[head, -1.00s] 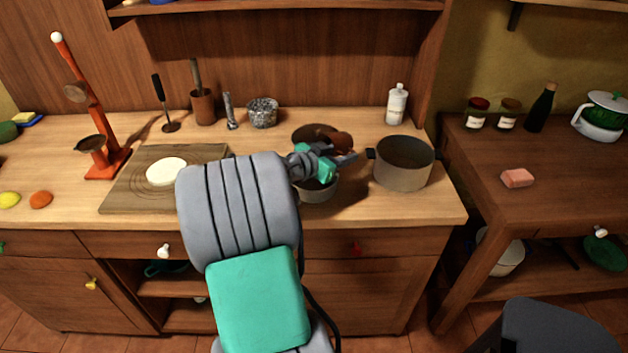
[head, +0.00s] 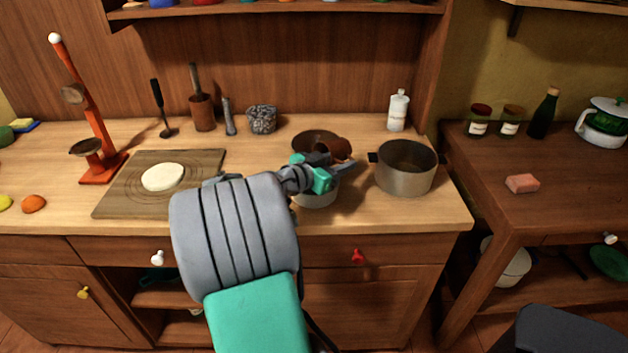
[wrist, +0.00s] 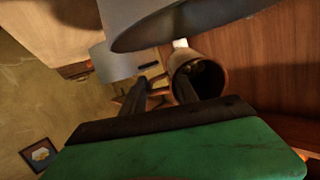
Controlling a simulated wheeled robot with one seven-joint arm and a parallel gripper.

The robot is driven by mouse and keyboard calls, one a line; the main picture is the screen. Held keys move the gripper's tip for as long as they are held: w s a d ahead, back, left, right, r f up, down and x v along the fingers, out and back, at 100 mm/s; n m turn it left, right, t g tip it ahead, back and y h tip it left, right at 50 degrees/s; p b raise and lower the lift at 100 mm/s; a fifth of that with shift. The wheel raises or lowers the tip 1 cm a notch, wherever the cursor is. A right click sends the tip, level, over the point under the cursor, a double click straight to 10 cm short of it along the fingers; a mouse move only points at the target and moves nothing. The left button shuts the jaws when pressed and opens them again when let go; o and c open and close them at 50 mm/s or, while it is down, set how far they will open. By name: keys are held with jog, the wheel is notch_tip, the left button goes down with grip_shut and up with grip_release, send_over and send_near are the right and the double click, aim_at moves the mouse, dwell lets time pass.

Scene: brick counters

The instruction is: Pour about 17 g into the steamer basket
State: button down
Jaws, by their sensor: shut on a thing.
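My gripper (head: 328,172) is shut on a brown cup (head: 340,148), above the counter. In the wrist view, the cup (wrist: 180,60) lies beyond the fingers with its dark mouth showing; it looks tilted, and its contents cannot be made out. A light grey round vessel (head: 316,200), possibly the steamer basket, stands under my gripper, mostly hidden by it. A dark round opening (head: 312,138) shows just behind my gripper; I cannot tell whether it belongs to the same vessel. No falling stream is visible.
A large grey pot (head: 405,180) stands close to the right of my gripper. A wooden board (head: 205,165) with a pale disc (head: 163,177) lies to the left. A grey speckled bowl (head: 262,120) and a white bottle (head: 398,110) stand at the back.

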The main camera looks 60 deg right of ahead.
aim_at(336, 148)
jog(key=shift+w+a+f+b, duration=0.1)
jog(key=shift+a+f+b, duration=0.15)
jog(key=shift+b, duration=0.75)
jog(key=shift+w+a+r+g+h+b, duration=0.1)
jog(key=shift+a+r+g+h+b, duration=0.15)
jog(key=shift+r+h+b, duration=1.25)
jog(key=shift+w+a+r+g+h+b, duration=0.15)
jog(key=shift+r+g+b, duration=0.15)
jog(key=shift+b, duration=2.35)
jog(key=shift+s+a+r+g+h+b, duration=0.1)
jog(key=shift+a+r+g+h+b, duration=0.2)
jog(key=shift+r+h+b, duration=1.15)
dwell(0.7)
jog(key=shift+d+f+y+b, duration=0.1)
jog(key=shift+f+y+b, duration=0.5)
jog(key=shift+b, duration=0.1)
